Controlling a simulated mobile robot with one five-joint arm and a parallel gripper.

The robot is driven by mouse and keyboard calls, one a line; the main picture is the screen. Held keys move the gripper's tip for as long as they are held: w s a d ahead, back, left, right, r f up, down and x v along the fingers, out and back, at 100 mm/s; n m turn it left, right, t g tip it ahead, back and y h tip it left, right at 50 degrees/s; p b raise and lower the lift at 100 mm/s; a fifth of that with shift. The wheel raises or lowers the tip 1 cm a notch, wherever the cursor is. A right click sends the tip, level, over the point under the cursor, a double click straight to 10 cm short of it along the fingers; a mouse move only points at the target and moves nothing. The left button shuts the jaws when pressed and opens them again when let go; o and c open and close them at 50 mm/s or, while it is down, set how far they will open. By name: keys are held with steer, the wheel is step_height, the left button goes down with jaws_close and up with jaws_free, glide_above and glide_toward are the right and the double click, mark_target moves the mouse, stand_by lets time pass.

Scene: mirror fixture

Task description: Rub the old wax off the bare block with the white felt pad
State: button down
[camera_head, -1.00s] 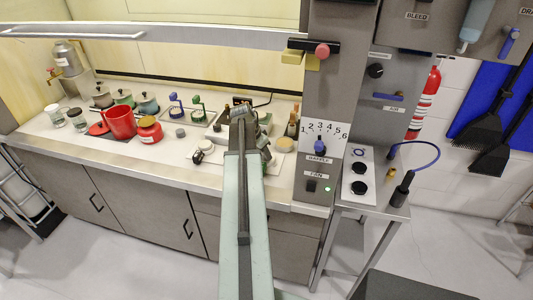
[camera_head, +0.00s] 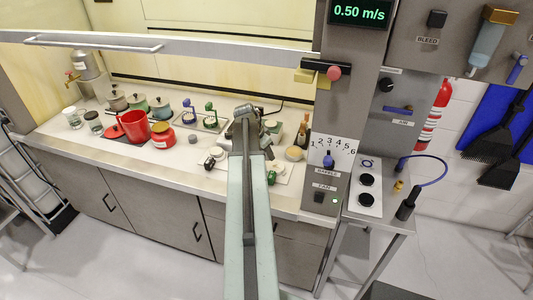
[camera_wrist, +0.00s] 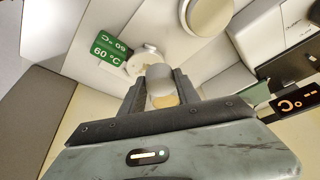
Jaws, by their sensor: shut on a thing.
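My gripper (camera_wrist: 160,88) is shut on a small pale, rounded thing (camera_wrist: 160,76) that looks like the white felt pad. A tan patch shows just below it between the fingers, and I cannot tell whether it is part of the held thing. In the head view my gripper (camera_head: 245,112) is over the back of the counter, and its fingers and load are hidden by my own arm. I cannot pick out the bare block for certain in either view.
A round cream piece (camera_head: 294,153) lies to the right. The wrist view shows a green 60 °C sign (camera_wrist: 110,50) and a cream disc (camera_wrist: 208,14). A pale rail (camera_head: 170,43) crosses above the counter.

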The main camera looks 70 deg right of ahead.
steer(key=shift+r+p, duration=0.55)
steer(key=shift+r, duration=0.45)
step_height(320, 180, up, 3)
steer(key=p, duration=0.3)
steer(key=shift+r, duration=0.15)
